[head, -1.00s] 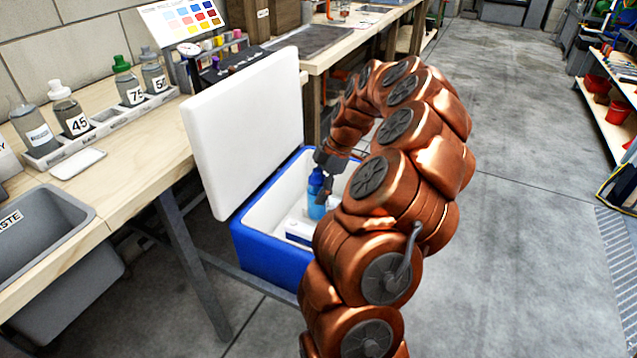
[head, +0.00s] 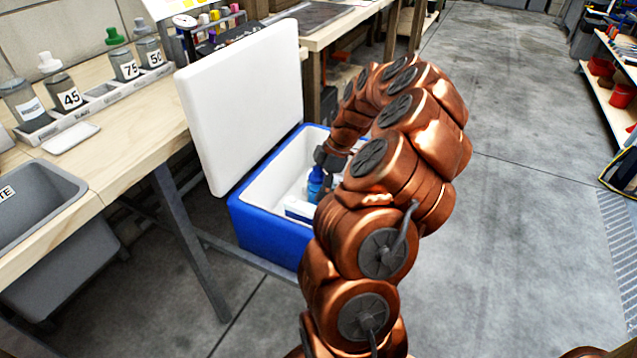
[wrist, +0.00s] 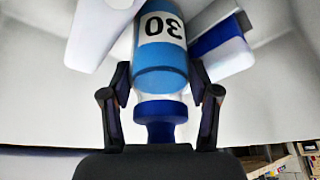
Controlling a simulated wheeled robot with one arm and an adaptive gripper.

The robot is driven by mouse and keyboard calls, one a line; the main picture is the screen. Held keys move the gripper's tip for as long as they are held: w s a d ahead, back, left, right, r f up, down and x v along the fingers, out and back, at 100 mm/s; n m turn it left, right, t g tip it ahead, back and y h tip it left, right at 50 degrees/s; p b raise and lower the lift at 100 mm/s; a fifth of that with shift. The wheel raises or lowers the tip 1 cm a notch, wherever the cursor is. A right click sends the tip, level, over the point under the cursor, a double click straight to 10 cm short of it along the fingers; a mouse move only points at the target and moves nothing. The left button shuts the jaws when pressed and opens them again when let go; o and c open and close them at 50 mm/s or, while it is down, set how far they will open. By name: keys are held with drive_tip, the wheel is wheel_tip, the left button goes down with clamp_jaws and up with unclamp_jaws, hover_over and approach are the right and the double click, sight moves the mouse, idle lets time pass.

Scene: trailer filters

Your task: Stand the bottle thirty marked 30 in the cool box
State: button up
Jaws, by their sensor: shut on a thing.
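The bottle thirty (wrist: 160,60) has a blue cap, blue liquid and a label reading 30, upside down in the wrist view. My gripper (wrist: 160,95) is shut on it near its neck. In the head view the blue bottle (head: 315,184) is inside the open cool box (head: 262,225), and my gripper (head: 326,158) is above it. The cool box is blue outside and white inside, with its white lid (head: 240,105) raised. I cannot tell whether the bottle's base touches the box floor.
A white and blue pack (head: 299,208) lies in the cool box beside the bottle; such packs also show in the wrist view (wrist: 222,45). A bench at the left holds a rack (head: 100,102) of bottles, including 45 and 75, and a grey waste bin (head: 45,200).

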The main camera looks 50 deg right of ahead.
sight(316, 169)
drive_tip(key=shift+f, duration=0.3)
drive_tip(key=o, duration=1.6)
drive_tip(key=shift+o, duration=1.1)
drive_tip(key=shift+r+p, duration=0.75)
drive_tip(key=shift+r, duration=3.35)
wheel_tip(316, 169, up, 12)
drive_tip(key=p, duration=0.3)
drive_tip(key=shift+p, duration=0.4)
